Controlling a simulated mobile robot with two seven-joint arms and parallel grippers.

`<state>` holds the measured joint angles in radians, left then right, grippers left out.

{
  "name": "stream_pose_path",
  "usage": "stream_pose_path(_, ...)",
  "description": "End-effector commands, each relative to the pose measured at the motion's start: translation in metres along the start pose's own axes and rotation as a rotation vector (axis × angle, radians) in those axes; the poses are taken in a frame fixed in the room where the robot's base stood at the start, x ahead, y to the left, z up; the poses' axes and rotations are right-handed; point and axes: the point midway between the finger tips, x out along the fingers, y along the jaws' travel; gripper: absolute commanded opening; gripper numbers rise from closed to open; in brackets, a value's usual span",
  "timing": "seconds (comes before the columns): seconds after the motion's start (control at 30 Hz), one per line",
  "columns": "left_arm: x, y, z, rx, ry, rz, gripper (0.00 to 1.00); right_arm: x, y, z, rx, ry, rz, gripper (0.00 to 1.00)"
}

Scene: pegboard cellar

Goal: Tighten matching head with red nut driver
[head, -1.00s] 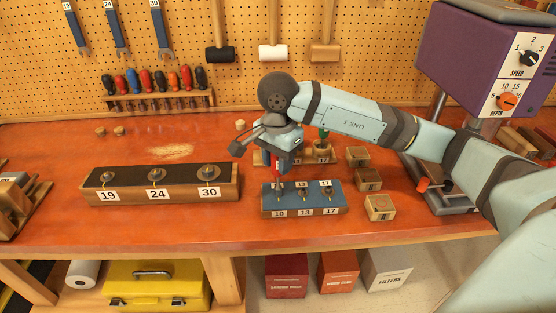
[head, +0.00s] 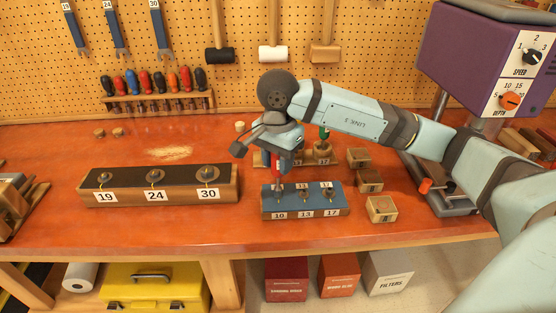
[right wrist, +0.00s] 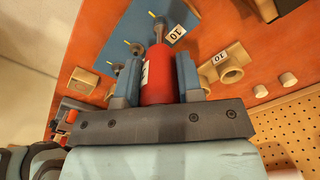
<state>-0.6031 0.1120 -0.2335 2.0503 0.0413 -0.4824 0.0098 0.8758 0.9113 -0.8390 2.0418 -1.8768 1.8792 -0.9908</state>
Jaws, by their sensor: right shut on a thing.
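A blue-topped block (head: 338,203) stands at the front of the bench, with three bolt heads labelled 10, 13 and 17. My right gripper (head: 281,163) is above its left end, shut on the red nut driver (head: 279,172), which points down. In the right wrist view the driver's red handle (right wrist: 157,82) sits between both fingers. Its metal shaft (right wrist: 158,32) reaches down to the position beside the 10 label (right wrist: 177,33). The driver's end hides that head, so I cannot tell how fully it is seated. My left gripper is not in view.
Behind the block is a wooden stand holding a green-handled driver (head: 323,135). Small wooden blocks (head: 381,208) stand to the right. A long block (head: 160,197) labelled 19, 24 and 30 lies left. A purple drill press (head: 470,60) stands right.

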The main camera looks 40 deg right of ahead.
Motion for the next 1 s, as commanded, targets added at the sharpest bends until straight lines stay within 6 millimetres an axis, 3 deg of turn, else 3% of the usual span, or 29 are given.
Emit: stream_pose_path(1.0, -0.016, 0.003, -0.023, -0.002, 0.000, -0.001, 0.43, -0.065, 0.000, -0.001, 0.001, 0.002, -0.005, 0.00)
